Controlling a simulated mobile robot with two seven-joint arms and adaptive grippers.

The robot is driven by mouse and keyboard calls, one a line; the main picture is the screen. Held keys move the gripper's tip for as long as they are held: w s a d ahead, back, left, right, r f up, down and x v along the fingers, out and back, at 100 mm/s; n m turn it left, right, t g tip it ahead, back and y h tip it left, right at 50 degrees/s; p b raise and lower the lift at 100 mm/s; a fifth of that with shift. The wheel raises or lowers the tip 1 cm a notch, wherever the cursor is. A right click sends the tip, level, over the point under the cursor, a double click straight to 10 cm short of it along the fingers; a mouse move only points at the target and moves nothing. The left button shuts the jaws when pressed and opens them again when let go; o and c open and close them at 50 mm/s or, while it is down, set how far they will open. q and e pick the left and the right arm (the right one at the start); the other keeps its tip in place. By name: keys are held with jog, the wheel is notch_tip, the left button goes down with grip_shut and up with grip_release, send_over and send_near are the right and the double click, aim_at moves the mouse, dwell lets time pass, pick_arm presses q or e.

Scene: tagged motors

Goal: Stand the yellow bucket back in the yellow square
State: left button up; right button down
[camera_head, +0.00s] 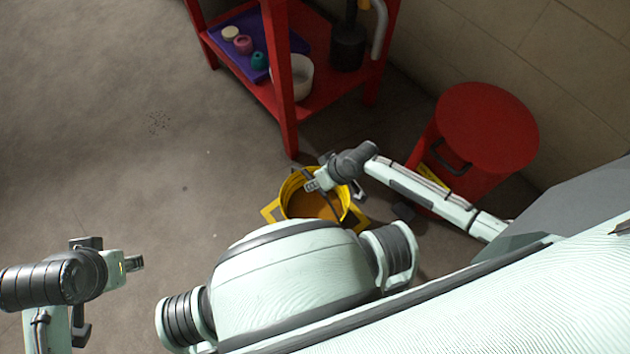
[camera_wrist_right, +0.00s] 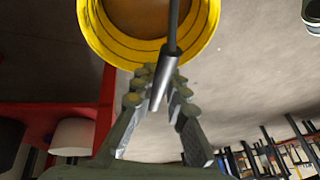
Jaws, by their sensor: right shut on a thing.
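The yellow bucket (camera_head: 310,207) is near the middle of the head view, its brownish inside facing up. It looks upright; its rim also shows at the top of the right wrist view (camera_wrist_right: 98,28). Yellow edges of the square (camera_head: 268,212) show on the floor left and right of the bucket, which hides its middle. I cannot tell if the bucket touches the floor. My right gripper (camera_head: 324,181) is over the bucket, shut on its grey handle (camera_wrist_right: 160,88). My left gripper (camera_head: 112,283) is far left, away from the bucket; its finger opening is unclear.
A red shelf unit (camera_head: 290,112) stands behind the bucket, with a purple tray (camera_head: 222,50), small cups, a white pot (camera_head: 301,80) and a black bottle (camera_head: 348,48). A red lidded bin (camera_head: 485,125) stands at the right by the wall. The floor at left is clear.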

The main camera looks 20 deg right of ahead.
jog(key=shift+w+a+f, duration=0.15)
jog(key=shift+w+f, duration=0.05)
jog(key=shift+w, duration=0.05)
dwell(0.5)
dwell(0.3)
jog(key=c, duration=1.5)
grip_release()
jog(key=shift+s, duration=0.1)
jog(key=shift+o, duration=0.3)
jog(key=shift+s+d+f+b, duration=0.2)
jog(key=shift+s+f+b, duration=0.1)
jog(key=shift+s+f, duration=0.1)
jog(key=v, duration=1.2)
jog(key=shift+w+r, duration=0.25)
jog(key=shift+a, duration=0.1)
